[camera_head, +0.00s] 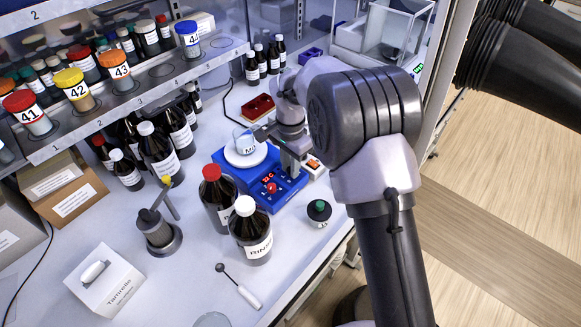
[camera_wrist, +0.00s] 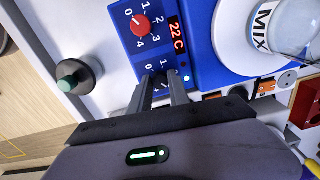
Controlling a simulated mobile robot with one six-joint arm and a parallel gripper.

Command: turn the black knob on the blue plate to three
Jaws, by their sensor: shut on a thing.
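The blue plate (camera_head: 290,195) is the front of a blue stirrer on the bench. In the wrist view the plate (camera_wrist: 118,28) carries a red knob (camera_wrist: 140,25) with a 0 to 4 scale and a red display (camera_wrist: 177,35) reading 22 C. My gripper (camera_wrist: 161,88) is over the lower scale, its two fingers shut on the black knob (camera_wrist: 160,84). The fingers cover most of that knob and part of its scale, so its setting cannot be read. In the head view my gripper (camera_head: 290,170) hides the black knob.
A beaker marked MIX (camera_head: 246,142) stands on the stirrer's white top (camera_head: 245,157). Brown bottles with red (camera_head: 216,195) and white (camera_head: 250,230) caps stand close in front. A dark green-topped object (camera_head: 319,210) is at the right. A red tray (camera_head: 258,108) lies behind.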

